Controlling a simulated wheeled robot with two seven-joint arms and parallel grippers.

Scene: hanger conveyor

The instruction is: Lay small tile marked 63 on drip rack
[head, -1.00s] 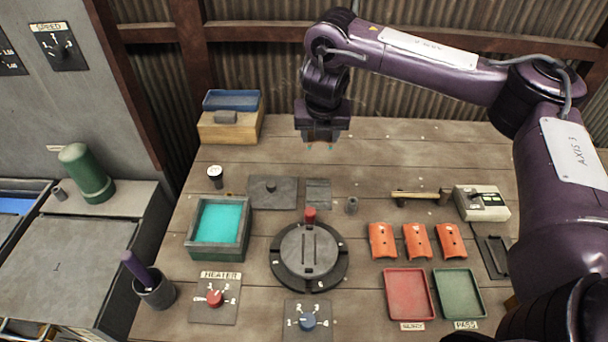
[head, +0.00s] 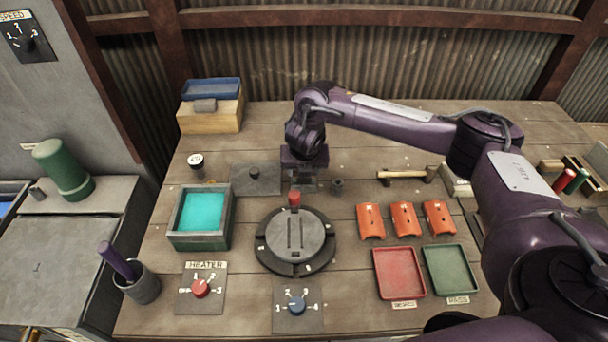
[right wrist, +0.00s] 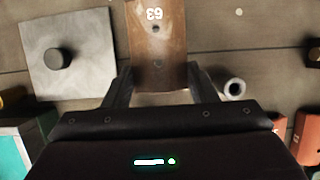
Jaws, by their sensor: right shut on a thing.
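The small brown tile marked 63 (right wrist: 157,45) is between the fingers of my right gripper (right wrist: 158,92) in the right wrist view. The gripper is shut on it, and the number reads upside down there. I cannot tell whether the tile touches the plate. My left gripper is not in view.
A grey plate with a knob (head: 254,179) lies left of the gripper, and a small grey ring (head: 337,186) lies right. A round turntable (head: 296,240) stands in front. A teal bath (head: 202,213) and orange tiles (head: 404,219) flank it.

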